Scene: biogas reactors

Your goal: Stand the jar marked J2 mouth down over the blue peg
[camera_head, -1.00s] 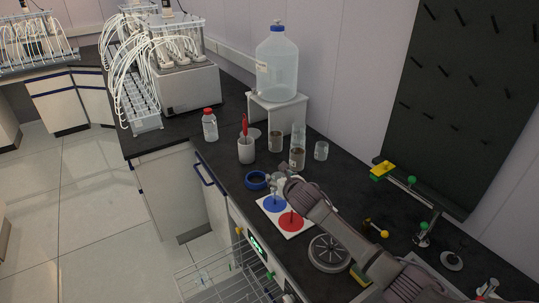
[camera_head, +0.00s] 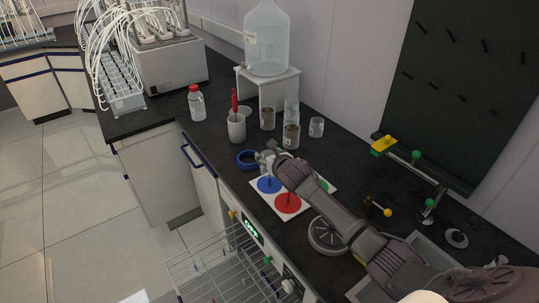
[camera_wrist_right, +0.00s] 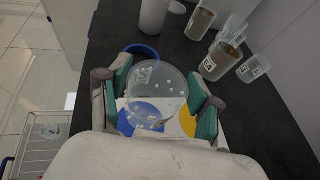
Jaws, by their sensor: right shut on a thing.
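My right gripper (camera_head: 268,160) is shut on a clear jar (camera_wrist_right: 158,88), which sits between its green-padded fingers in the wrist view. The jar is see-through, with white specks on it; I see no J2 mark on it and cannot tell which way its mouth points. In the head view the held jar is above the far edge of a white board, just behind the blue disc (camera_head: 269,184). A thin blue peg (camera_head: 268,178) seems to stand on that disc. In the wrist view the blue disc (camera_wrist_right: 140,115) shows partly through the jar. My left gripper is not in view.
A blue ring (camera_head: 247,160) lies left of the held jar. Behind stand a white cup (camera_head: 236,127) with a red-handled tool and several jars, one brown-filled (camera_head: 291,136). The board also has a red disc (camera_head: 288,204). A stand with yellow clamp (camera_head: 384,146) is right.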

